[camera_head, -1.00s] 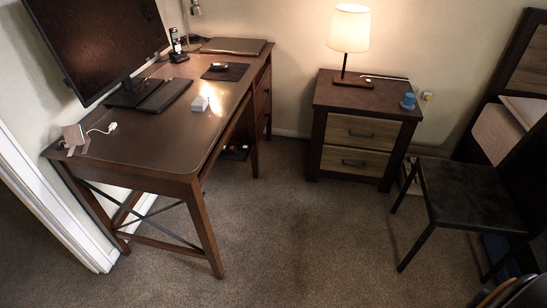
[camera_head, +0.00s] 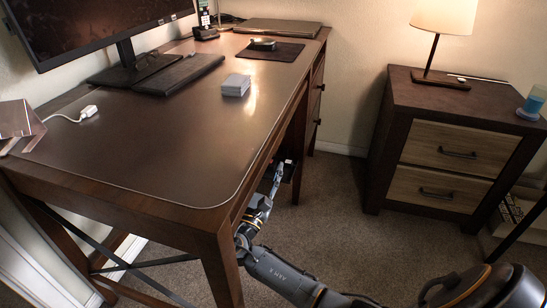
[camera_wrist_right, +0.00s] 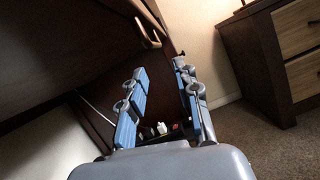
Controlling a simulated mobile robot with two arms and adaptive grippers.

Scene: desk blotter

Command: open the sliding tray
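The sliding tray's dark wooden front (camera_head: 268,158) appears as a narrow strip under the desk's front edge, and I cannot tell its exact slide position. In the right wrist view a curved metal handle (camera_wrist_right: 148,36) stands out from a dark wooden panel. My right gripper (camera_wrist_right: 160,78) is open and empty, its blue-padded fingers spread below and beside the handle, apart from it. In the head view the right gripper (camera_head: 273,180) is beside the desk's front edge, partly hidden by the desk. My left gripper is not in view.
The desk (camera_head: 150,130) bears a monitor (camera_head: 90,28), a small grey box (camera_head: 236,85) and a closed laptop (camera_head: 277,27). A low shelf with small items (camera_wrist_right: 162,128) lies beyond the gripper. A nightstand (camera_head: 450,140) stands right, with carpet between.

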